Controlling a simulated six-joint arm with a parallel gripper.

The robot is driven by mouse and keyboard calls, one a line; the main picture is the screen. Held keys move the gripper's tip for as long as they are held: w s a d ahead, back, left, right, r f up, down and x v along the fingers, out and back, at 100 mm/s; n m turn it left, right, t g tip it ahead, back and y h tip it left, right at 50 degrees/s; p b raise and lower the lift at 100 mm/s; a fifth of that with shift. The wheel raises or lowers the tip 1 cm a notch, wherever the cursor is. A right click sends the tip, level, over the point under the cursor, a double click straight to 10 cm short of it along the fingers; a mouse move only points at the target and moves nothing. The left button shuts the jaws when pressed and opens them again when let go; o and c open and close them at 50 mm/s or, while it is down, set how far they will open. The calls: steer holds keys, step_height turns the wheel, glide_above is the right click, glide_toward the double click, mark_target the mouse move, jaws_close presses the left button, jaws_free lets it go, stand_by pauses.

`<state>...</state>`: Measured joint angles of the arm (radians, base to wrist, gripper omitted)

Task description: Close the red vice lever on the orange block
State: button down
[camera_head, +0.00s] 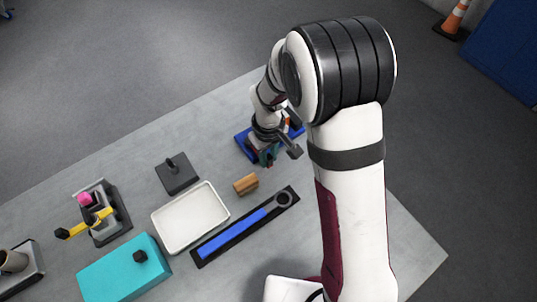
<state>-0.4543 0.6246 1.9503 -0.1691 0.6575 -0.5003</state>
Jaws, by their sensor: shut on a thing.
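My gripper (267,158) is at the near side of a blue-based fixture (243,144) on the far right part of the table. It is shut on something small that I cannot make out. The fixture looks like the vice, but my wrist and forearm cover most of it. A small orange patch (289,122), perhaps the orange block, shows just right of my wrist. No red lever can be clearly seen. A dark grey square-ended part (294,151) sticks out right of my gripper.
A tan wooden block (246,184), a black-and-blue bar (240,230), a white tray (166,230) and a dark plate with a post (177,172) lie nearby. Further left are a yellow-handled fixture (84,224) and a teal box (112,278). The table's far edge is close behind the vice.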

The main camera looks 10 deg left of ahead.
stand_by(0.4)
steer(key=shift+s+a+m, duration=0.35)
steer(key=shift+a+m, duration=0.05)
steer(key=shift+m, duration=0.4)
steer(key=c, duration=0.7)
jaws_free()
step_height(320, 180, up, 16)
steer(key=shift+f, duration=0.1)
steer(key=shift+c, duration=0.4)
